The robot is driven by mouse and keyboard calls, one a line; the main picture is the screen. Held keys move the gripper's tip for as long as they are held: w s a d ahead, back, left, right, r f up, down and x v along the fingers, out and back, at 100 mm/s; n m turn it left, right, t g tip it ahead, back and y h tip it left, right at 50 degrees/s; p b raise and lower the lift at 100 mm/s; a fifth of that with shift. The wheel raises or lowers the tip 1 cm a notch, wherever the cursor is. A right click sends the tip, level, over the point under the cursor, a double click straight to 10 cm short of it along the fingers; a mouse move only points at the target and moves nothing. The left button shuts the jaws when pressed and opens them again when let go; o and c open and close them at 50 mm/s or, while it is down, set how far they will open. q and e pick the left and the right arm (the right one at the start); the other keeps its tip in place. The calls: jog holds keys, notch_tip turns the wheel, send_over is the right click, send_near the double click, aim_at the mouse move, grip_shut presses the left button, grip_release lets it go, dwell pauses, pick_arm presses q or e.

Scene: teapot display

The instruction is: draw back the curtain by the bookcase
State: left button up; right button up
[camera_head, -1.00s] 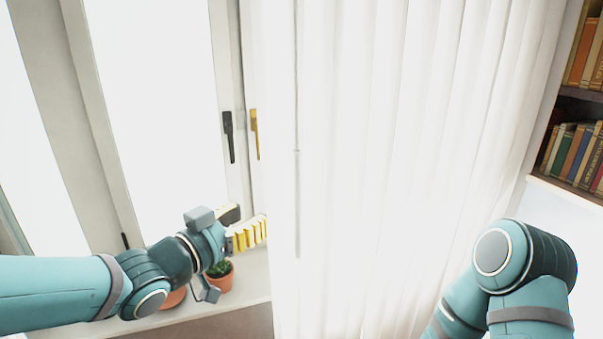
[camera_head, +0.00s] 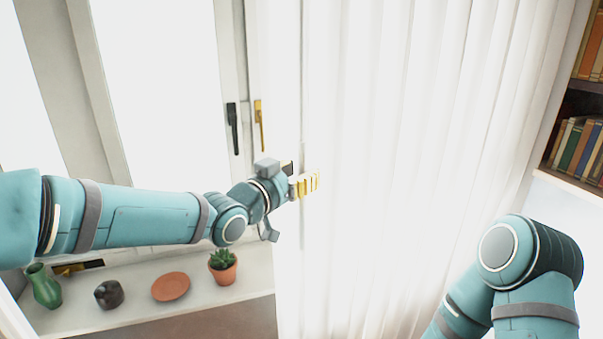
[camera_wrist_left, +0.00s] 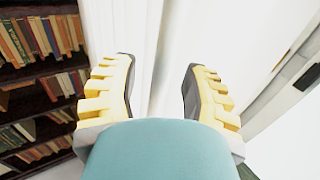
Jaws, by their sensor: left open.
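The white curtain (camera_head: 410,130) hangs in vertical folds over the middle and right of the head view. A thin pale rod (camera_head: 301,60) hangs near its left edge. My left gripper (camera_head: 314,183) is open at this edge, its yellow fingers in front of the cloth by the rod. In the left wrist view the open fingers (camera_wrist_left: 158,85) have pale curtain cloth (camera_wrist_left: 120,25) and a narrow grey line between and beyond them; I cannot tell whether they touch it. The bookcase (camera_head: 560,168) stands right of the curtain and shows at left in the wrist view (camera_wrist_left: 38,88). My right gripper is out of view.
Left of the curtain is a window with a black handle (camera_head: 232,128) and a brass handle (camera_head: 259,125). The sill below (camera_head: 215,300) holds a green vase (camera_head: 44,287), a dark pot (camera_head: 109,294), a terracotta dish (camera_head: 171,287) and a potted plant (camera_head: 223,268).

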pick_arm(q)
jog(key=shift+w+d, duration=0.2)
jog(key=shift+w, duration=0.1)
jog(key=shift+o, duration=0.2)
grip_shut()
jog(key=shift+d, duration=0.1)
